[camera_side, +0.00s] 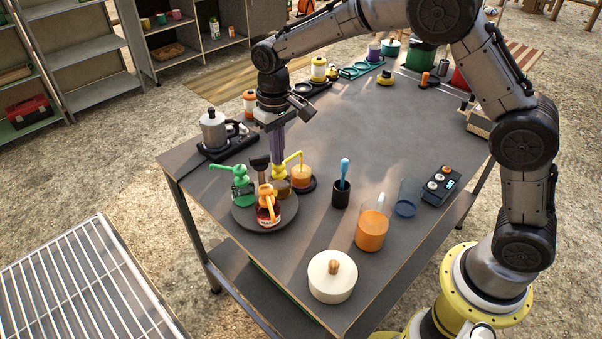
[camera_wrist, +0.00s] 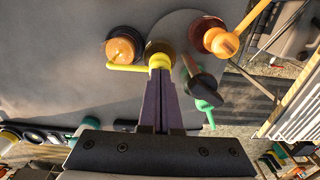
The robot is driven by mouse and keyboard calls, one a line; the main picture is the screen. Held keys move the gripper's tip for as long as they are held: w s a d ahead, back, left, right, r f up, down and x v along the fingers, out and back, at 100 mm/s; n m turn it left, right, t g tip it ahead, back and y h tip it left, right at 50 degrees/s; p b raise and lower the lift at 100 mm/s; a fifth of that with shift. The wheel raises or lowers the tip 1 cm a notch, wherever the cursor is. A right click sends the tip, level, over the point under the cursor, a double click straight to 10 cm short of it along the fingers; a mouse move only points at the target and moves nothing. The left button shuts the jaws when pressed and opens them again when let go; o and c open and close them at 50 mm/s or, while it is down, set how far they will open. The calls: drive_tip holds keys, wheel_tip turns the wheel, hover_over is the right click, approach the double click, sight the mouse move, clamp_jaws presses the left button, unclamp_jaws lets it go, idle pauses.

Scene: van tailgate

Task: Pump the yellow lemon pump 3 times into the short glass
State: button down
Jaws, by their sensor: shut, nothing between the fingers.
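The yellow lemon pump (camera_side: 280,171) stands on a round dark turntable (camera_side: 252,221); its spout points right, over a short glass (camera_side: 302,172) with orange contents on a dark coaster. In the wrist view the yellow pump head (camera_wrist: 159,61) lies just beyond my fingertips, and its spout reaches left over the rim of the glass (camera_wrist: 124,46). My gripper (camera_side: 276,160) points down with its fingers closed together and empty, directly over the yellow pump head. The tips are at or very near its top; I cannot tell whether they touch. The yellow pump's bottle is partly hidden by the orange pump.
A green pump (camera_side: 241,185), an orange pump (camera_side: 267,205) and a dark-topped pump (camera_side: 259,164) crowd the turntable. A dark cup with a blue spoon (camera_side: 341,190), an orange-filled container (camera_side: 371,230) and a white lidded pot (camera_side: 332,276) stand nearby. The table's middle is clear.

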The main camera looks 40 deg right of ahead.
drive_tip(key=shift+f, duration=0.4)
drive_tip(key=shift+r, duration=1.55)
drive_tip(key=shift+f, duration=0.1)
drive_tip(key=shift+f, duration=1.45)
drive_tip(key=shift+r, duration=1.55)
